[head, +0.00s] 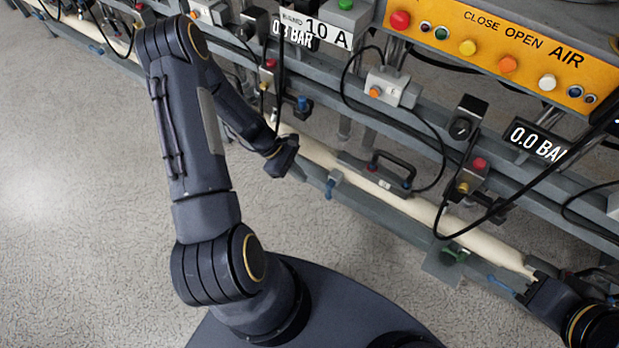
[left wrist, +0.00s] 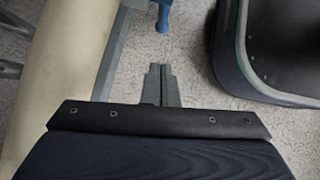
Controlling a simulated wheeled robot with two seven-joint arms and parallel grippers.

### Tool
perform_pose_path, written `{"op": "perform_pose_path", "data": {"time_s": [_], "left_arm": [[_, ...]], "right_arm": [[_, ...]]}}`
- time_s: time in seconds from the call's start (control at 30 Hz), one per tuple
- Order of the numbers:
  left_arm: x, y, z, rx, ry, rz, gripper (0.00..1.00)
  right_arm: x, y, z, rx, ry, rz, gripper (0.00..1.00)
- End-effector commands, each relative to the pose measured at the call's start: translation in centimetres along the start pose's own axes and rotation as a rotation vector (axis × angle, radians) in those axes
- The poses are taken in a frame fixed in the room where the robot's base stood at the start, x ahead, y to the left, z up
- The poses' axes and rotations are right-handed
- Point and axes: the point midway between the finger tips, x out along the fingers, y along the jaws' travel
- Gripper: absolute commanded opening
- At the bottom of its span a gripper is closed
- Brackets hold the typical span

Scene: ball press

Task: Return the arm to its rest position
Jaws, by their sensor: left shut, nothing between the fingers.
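My left arm (head: 195,125) is raised and bent at the elbow, and its forearm reaches back down to the right. My left gripper (head: 283,158) hangs beside the long cream tube of the machine; its fingers are hard to see in the head view. In the left wrist view the left fingers (left wrist: 160,80) are together and empty, above the speckled floor. My right gripper (head: 535,283) is at the lower right, close to the right end of the cream tube. Its fingers are small and dark, so I cannot tell whether they are open.
The cream tube (head: 455,228) runs along the grey rails. A blue-handled fitting (head: 333,180) also shows in the left wrist view (left wrist: 163,15). A black handle (head: 392,165), an orange button panel (head: 490,45) and hanging cables crowd the right. The floor at left is clear.

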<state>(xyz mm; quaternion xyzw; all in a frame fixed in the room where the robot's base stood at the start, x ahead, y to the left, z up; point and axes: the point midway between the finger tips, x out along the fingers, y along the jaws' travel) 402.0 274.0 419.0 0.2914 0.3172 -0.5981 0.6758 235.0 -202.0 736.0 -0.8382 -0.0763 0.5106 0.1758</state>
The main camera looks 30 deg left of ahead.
Motion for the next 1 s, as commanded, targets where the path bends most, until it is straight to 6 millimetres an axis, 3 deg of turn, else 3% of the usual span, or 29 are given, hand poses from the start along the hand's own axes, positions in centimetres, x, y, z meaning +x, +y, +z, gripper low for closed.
{"op": "perform_pose_path", "data": {"time_s": [0.1,0.3,0.77,0.87,1.0], "left_arm": [[-3.2,0.1,-0.1,0.001,0.003,0.003,0.0],[-6.3,0.1,-0.6,-0.001,0.003,0.003,0.0],[-7.7,0.2,-0.6,0.013,0.006,0.003,0.0],[-9.3,0.6,1.1,0.083,0.023,0.013,0.0],[-13.7,0.6,6.3,0.303,0.076,0.035,0.0]], "right_arm": [[-1.0,-0.4,-0.5,0.0,0.001,0.0,0.36],[-1.6,-0.7,-0.8,0.0,0.001,0.0,0.36],[-1.7,-0.8,-0.8,0.0,0.0,0.0,0.36],[-1.7,-0.8,-0.9,0.0,0.0,0.0,0.36],[-1.7,-0.8,-0.9,0.0,0.001,0.0,0.36]]}}
